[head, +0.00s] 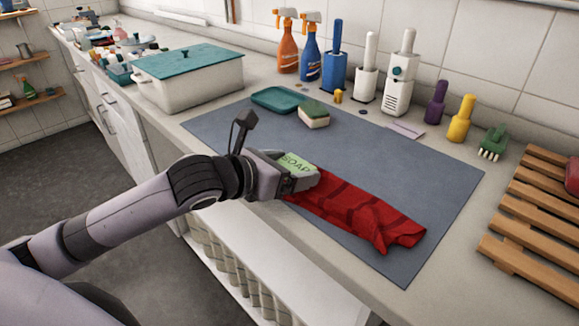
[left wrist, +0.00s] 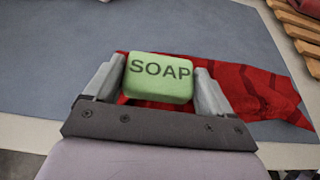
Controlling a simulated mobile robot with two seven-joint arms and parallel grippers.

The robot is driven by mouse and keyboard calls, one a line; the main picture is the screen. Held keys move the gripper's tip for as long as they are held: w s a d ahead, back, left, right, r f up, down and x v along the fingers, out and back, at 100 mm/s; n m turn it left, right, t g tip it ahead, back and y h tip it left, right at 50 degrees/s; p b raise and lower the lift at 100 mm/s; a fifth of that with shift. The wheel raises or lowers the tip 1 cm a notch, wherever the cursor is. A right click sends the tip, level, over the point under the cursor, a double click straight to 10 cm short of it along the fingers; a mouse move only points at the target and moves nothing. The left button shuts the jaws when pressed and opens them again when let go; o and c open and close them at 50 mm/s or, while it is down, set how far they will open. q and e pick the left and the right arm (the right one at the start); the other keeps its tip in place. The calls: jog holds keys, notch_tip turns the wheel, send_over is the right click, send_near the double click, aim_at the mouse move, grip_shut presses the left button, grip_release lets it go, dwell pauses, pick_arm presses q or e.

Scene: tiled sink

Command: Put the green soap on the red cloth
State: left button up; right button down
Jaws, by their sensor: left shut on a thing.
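The green soap (head: 296,163), marked SOAP, is held between the fingers of my left gripper (head: 302,176). In the left wrist view the soap (left wrist: 158,78) sits between both fingers of the left gripper (left wrist: 160,90), lettering facing the camera. The red cloth (head: 365,215) lies rumpled on the grey-blue mat near the counter's front edge. The soap is over or at the cloth's left end; I cannot tell whether it touches. The cloth also shows behind and to the right of the soap in the left wrist view (left wrist: 262,92). My right gripper is not in view.
The mat (head: 420,175) has free room around the cloth. A sponge (head: 314,114) and a teal tray (head: 279,99) lie at its back. Spray bottles and brushes stand along the wall. A wooden rack (head: 535,205) is at the right, a lidded white box (head: 187,80) at the left.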

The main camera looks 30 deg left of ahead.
pick_arm(q)
jog(key=shift+f, duration=0.55)
jog(key=o, duration=1)
jog(key=shift+r, duration=0.45)
jog(key=shift+s+a+r, duration=0.1)
jog(key=shift+s+r, duration=0.05)
jog(key=shift+r, duration=0.15)
jog(key=p+v, duration=0.7)
jog(key=v, duration=0.4)
jog(key=shift+s+a+r, duration=0.1)
jog(key=shift+s+r, duration=0.05)
jog(key=shift+s, duration=0.1)
